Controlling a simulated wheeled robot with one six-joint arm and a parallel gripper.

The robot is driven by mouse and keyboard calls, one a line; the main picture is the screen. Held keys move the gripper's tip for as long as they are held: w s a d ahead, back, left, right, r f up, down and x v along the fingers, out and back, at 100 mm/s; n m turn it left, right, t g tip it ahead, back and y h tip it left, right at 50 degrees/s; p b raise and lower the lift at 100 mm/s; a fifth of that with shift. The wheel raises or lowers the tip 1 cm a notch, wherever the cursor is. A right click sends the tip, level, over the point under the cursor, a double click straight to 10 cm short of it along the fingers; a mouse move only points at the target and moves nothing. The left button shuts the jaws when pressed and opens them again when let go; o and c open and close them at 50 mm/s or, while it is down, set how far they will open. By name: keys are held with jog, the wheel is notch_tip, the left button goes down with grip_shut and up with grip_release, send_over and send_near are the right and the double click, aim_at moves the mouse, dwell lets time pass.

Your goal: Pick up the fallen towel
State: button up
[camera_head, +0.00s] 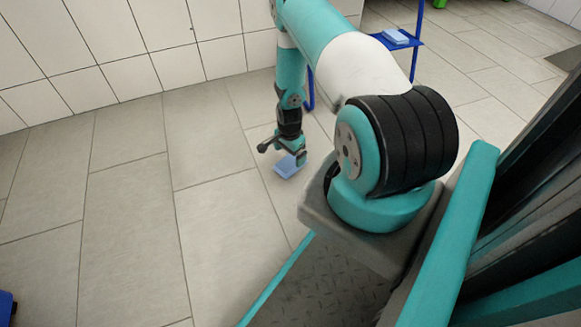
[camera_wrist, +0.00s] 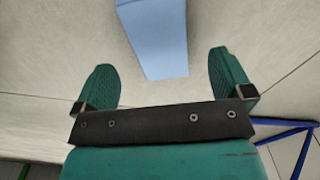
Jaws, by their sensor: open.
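The fallen towel (camera_head: 287,166) is a small light blue folded piece lying on the tiled floor, below the end of my arm. In the wrist view the towel (camera_wrist: 154,38) lies ahead of my gripper (camera_wrist: 165,82), between the lines of its two green fingers and cut off by the top edge. My gripper (camera_head: 297,157) points down close above the towel in the head view. The fingers are wide apart with nothing between the tips. The gap in height between fingertips and towel is hard to tell.
A blue stand (camera_head: 418,42) with another light blue folded cloth (camera_head: 396,36) on its shelf is behind my arm. A white tiled wall (camera_head: 130,45) runs along the back left. The floor (camera_head: 130,220) to the left is clear. A blue object (camera_head: 7,305) shows at the lower left edge.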

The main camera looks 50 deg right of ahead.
aim_at(290, 162)
notch_tip(290, 162, down, 4)
jog(key=b, duration=0.3)
jog(key=shift+s+f, duration=0.1)
jog(key=shift+f, duration=0.1)
jog(key=shift+r, duration=0.1)
jog(key=c, duration=1)
jog(key=shift+r, duration=0.15)
